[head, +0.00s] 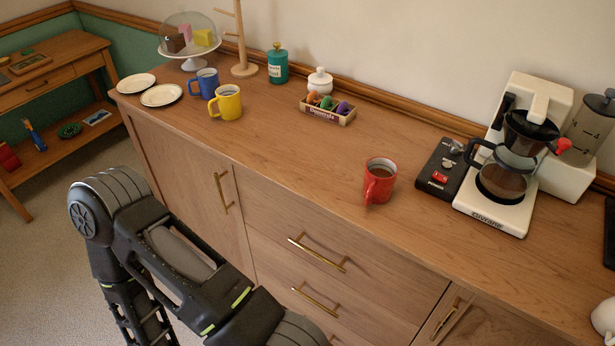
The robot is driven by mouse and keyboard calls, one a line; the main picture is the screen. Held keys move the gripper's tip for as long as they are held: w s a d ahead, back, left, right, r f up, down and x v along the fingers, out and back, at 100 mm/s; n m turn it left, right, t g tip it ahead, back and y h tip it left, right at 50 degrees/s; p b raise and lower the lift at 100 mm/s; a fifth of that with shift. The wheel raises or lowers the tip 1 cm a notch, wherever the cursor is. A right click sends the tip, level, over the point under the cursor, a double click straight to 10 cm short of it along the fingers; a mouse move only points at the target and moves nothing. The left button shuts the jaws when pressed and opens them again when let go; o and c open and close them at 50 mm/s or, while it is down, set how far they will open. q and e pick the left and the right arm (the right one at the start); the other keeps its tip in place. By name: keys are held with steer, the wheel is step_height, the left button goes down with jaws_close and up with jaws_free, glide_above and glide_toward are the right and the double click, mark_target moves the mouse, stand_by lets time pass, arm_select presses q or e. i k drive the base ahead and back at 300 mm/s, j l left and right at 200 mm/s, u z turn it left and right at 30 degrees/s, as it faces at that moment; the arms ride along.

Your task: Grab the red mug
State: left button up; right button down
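The red mug (380,181) stands upright on the wooden sideboard top, right of the middle, near the front edge. It holds a dark drink, and its handle points toward the front. My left arm comes in at the lower left, in front of the sideboard and well apart from the mug. The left gripper is out of the frame. My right arm and gripper do not show.
A coffee maker (496,210) with a glass pot stands right of the mug, beside a black box (441,170). A yellow mug (226,103) and a blue mug (204,84) stand at the left. The sideboard (290,150) is clear left of the red mug.

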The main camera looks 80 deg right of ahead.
mark_target(381, 172)
steer(key=z, duration=3.05)
steer(key=l+z, duration=0.15)
steer(key=k, duration=0.05)
